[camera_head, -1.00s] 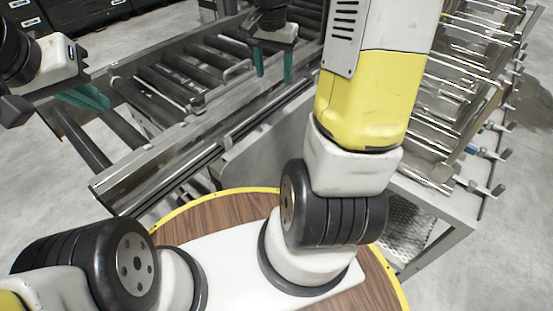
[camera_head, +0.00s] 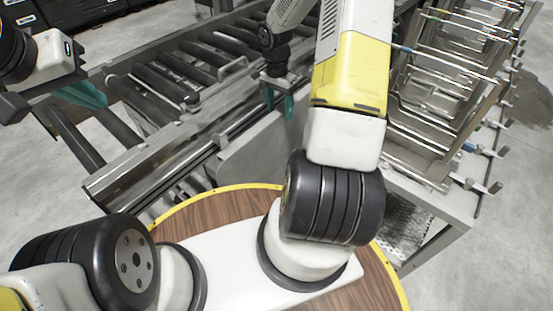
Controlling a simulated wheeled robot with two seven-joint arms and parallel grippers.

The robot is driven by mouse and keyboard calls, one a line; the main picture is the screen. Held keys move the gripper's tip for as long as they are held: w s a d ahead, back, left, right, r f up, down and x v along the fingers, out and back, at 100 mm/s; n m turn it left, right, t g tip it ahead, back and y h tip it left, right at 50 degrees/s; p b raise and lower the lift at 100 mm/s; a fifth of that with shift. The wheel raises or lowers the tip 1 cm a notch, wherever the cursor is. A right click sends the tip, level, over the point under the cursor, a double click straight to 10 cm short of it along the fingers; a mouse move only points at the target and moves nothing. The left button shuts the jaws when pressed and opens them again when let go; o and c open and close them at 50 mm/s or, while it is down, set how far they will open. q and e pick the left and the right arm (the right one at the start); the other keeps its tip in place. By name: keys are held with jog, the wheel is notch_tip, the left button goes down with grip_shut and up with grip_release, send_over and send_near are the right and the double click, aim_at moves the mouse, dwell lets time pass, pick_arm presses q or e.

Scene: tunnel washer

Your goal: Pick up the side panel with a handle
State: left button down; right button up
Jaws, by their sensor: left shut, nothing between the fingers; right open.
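A rack (camera_head: 462,205) at the right holds several shiny metal panels with bar-like edges (camera_head: 440,75). I cannot tell which of them is the side panel with a handle. My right gripper (camera_head: 279,106) has teal fingers, open and empty, pointing down by the near rail of the roller conveyor, left of the rack and apart from it. My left gripper (camera_head: 88,94) also has teal fingers, shut and empty, over the left end of the conveyor. My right arm hides part of the rack's left side.
The roller conveyor (camera_head: 133,168) runs from lower left to upper middle, with a small metal handle (camera_head: 232,68) on it. Dark drawers (camera_head: 85,14) stand at the back left. Grey floor is free at the far right and left.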

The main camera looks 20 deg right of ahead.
jog(key=shift+f, duration=0.6)
grip_shut()
jog(key=shift+r, duration=0.1)
dwell(0.9)
